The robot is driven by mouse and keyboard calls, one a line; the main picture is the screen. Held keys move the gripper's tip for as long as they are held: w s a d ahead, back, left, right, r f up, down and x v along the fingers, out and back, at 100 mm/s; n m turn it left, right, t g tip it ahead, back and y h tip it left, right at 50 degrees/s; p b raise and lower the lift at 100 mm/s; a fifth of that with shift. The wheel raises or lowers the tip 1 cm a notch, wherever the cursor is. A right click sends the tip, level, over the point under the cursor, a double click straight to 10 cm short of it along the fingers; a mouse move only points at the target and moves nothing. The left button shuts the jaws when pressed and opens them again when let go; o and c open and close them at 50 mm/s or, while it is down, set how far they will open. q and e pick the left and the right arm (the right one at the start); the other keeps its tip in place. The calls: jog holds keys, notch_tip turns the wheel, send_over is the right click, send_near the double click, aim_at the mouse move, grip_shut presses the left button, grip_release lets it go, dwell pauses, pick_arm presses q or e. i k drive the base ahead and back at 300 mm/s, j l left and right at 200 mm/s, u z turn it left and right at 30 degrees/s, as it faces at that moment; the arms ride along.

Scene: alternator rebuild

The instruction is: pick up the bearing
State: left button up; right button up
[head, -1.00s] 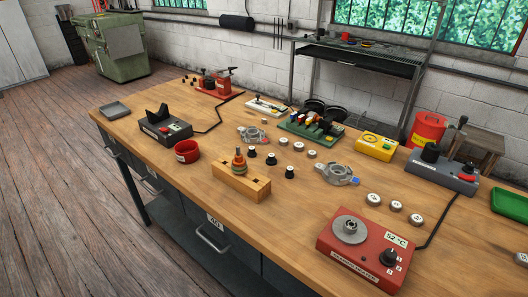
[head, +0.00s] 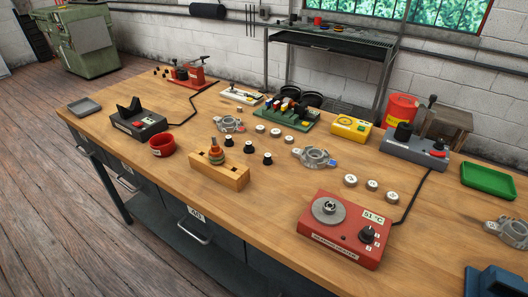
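No gripper of mine is in the head view. The red bearing heater (head: 345,230) stands at the front right of the bench, and its display reads 51 °C. A grey round part (head: 328,208) sits on top of the heater; I cannot tell whether a separate bearing is seated on it. Several small pale ringed discs that look like bearings lie on the wood: a row (head: 372,184) behind the heater and another group (head: 275,132) farther back. I cannot tell which one the task means.
Black knobs (head: 248,146), grey housings (head: 314,157), a red bowl (head: 161,145) and a green tray (head: 488,181) stand around. A grey device (head: 414,148) has a cable. The front middle of the bench is clear.

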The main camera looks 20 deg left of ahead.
aim_at(329, 207)
jog(key=i+j+z, duration=0.1)
jog(key=z, duration=0.3)
jog(key=j+z, duration=0.2)
jog(key=z, duration=0.2)
jog(key=j+z, duration=0.2)
jog(key=z, duration=0.15)
jog(key=i+j+z, duration=0.1)
jog(key=z, duration=0.3)
jog(key=j, duration=0.1)
